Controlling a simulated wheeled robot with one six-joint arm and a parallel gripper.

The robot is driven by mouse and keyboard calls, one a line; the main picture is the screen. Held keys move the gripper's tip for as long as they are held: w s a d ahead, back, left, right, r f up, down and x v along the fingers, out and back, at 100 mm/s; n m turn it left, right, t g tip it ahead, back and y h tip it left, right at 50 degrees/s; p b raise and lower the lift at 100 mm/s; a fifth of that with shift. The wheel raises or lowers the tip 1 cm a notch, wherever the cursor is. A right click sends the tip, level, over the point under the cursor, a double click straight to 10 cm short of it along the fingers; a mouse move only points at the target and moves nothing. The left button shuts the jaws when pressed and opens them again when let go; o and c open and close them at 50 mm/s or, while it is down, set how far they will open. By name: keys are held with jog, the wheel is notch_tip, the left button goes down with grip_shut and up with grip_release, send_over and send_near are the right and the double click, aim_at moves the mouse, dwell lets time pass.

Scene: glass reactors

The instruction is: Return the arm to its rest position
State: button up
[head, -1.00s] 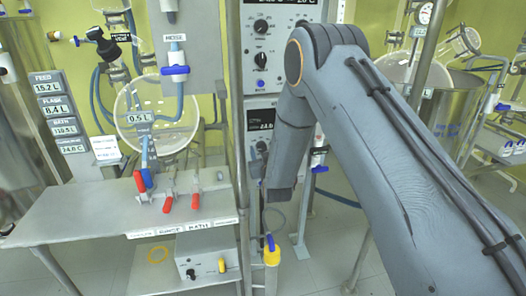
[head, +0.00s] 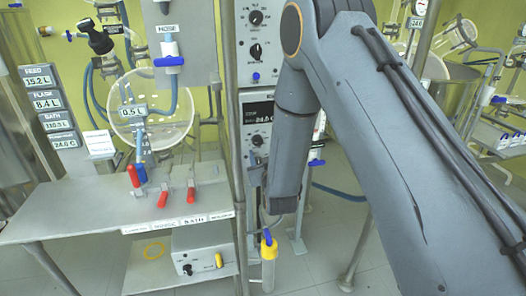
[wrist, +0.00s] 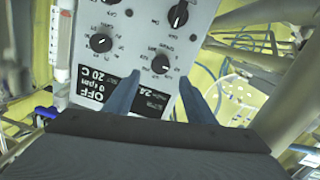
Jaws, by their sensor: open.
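My arm (head: 370,130) fills the right half of the head view, with its grey upper link running down to the lower right corner. Its forearm (head: 292,140) hangs down in front of the control panel column. The fingers of my gripper are hidden in the head view. In the wrist view my gripper (wrist: 158,92) shows two blue-grey fingers spread apart with nothing between them. Beyond them is the tilted control panel (wrist: 135,45) with black knobs and a black display.
A metal bench (head: 95,205) with red-handled valves (head: 163,198) stands left. A round glass vessel (head: 155,105) hangs behind it. A yellow-capped cylinder (head: 268,270) stands below the forearm. Steel posts (head: 385,190) stand near the arm; some floor (head: 325,270) is clear.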

jog(key=s+d+m+g+h, duration=0.2)
jog(key=s+d+g+h, duration=0.1)
jog(key=s+d+g, duration=0.8)
jog(key=s+d+r+m+g, duration=0.1)
jog(key=s+d+g, duration=0.1)
jog(key=s, duration=0.6)
jog(key=s+d+r+m+g, duration=0.1)
jog(key=s+d+g, duration=0.1)
jog(key=s+d, duration=0.3)
jog(key=s+d+g+h, duration=0.1)
jog(key=s+d, duration=0.3)
jog(key=s, duration=0.9)
jog(key=shift+s+d+r+m+g, duration=0.2)
jog(key=shift+s+r+m+g, duration=0.05)
jog(key=shift+r+m+g, duration=0.15)
